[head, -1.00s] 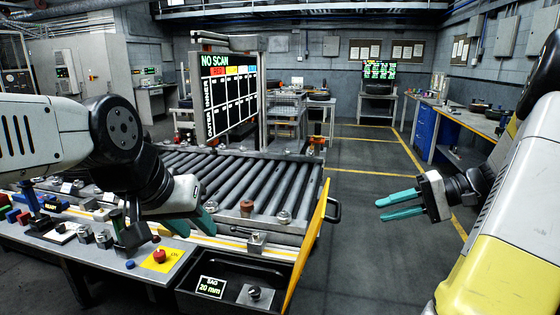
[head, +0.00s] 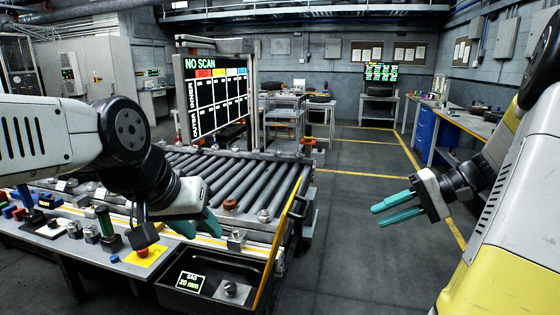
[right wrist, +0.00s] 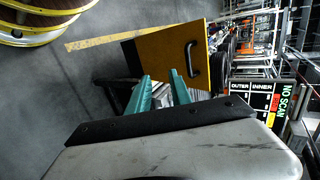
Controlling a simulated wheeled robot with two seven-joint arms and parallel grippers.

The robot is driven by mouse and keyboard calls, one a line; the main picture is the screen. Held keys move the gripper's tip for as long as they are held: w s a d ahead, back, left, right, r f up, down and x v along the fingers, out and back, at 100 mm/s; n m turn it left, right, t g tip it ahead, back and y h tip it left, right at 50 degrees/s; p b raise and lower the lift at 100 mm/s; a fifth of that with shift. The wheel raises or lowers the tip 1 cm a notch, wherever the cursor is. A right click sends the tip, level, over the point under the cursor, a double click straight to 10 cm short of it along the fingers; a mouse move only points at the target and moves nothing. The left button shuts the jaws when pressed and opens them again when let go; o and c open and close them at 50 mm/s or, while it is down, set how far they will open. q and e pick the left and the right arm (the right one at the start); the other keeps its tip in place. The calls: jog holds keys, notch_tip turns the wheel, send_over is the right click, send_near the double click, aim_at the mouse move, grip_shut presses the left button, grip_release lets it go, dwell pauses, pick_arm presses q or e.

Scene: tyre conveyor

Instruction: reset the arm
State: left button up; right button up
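My left gripper (head: 200,226) hangs over the near edge of the roller conveyor (head: 235,180) in the head view. Its teal fingers are apart, with nothing visible between them. My right gripper (head: 396,208) is at the right, above open floor and clear of the conveyor. Its two teal fingers point left with a gap between them. The right wrist view shows the same empty gap (right wrist: 163,90), with a yellow panel (right wrist: 170,60) with a black handle beyond it.
The yellow panel stands nearly edge-on at the conveyor's right end in the head view (head: 279,252). A red button on a yellow plate (head: 143,252) and small fixtures line the front bench. The right aisle floor (head: 365,220) is clear.

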jog(key=s+a+r+n+t+h, duration=0.3)
jog(key=s+a+h, duration=0.6)
jog(key=s, duration=0.4)
notch_tip(320, 180, up, 2)
jog(key=shift+a+r+t, duration=0.15)
jog(key=shift+a+t, duration=0.35)
jog(key=shift+a, duration=0.4)
jog(key=shift+w, duration=0.15)
